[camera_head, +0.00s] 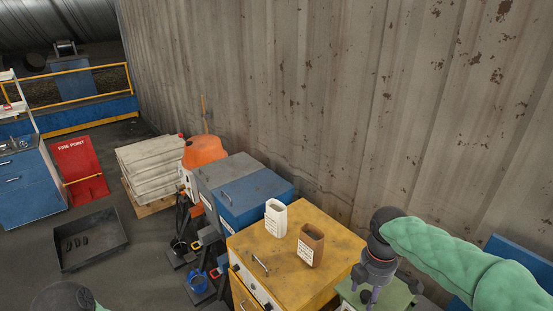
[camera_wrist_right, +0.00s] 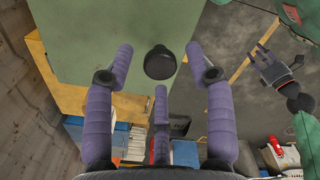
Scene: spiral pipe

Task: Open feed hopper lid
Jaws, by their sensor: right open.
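A green flat-topped box (camera_head: 396,297), which looks like the feed hopper, stands at the lower right in the head view, partly hidden by my right gripper (camera_head: 371,292). In the right wrist view its green lid (camera_wrist_right: 100,28) fills the upper middle, with a round black knob (camera_wrist_right: 160,63) near its edge. My right gripper (camera_wrist_right: 158,55) is open, its purple fingers spread around the knob in that view. I cannot tell whether they touch it. My left gripper (camera_wrist_right: 268,58) shows small at the right of the wrist view; whether it is open is unclear.
A yellow cabinet (camera_head: 290,243) stands left of the green box, bearing a white container (camera_head: 276,218) and a brown one (camera_head: 311,246). Blue and grey boxes stand beyond it. A corrugated wall (camera_head: 330,90) runs behind. Open floor (camera_head: 150,270) lies at the left.

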